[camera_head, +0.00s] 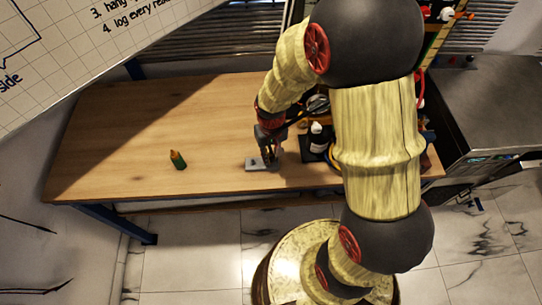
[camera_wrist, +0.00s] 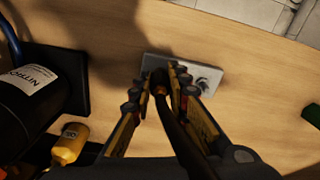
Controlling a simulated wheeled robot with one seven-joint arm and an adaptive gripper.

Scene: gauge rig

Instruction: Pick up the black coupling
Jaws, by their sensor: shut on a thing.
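My gripper (camera_wrist: 160,82) points down over a grey plate (camera_wrist: 208,76) on the wooden bench. The gripper (camera_head: 268,152) also shows in the head view, above the plate's right part. A dark piece with an orange-brown end (camera_wrist: 160,91) lies between the fingers; I take it to be the black coupling, and the fingers are shut on it. Most of it is hidden by the fingers, and I cannot tell whether it touches the plate. The plate (camera_head: 254,164) also shows in the head view, with a dark mark on its face in the wrist view.
A black bottle (camera_wrist: 32,92) on a dark tray (camera_wrist: 73,75) and a yellow bottle (camera_wrist: 70,145) are close beside my gripper. The bench's left part (camera_head: 120,130) is mostly clear.

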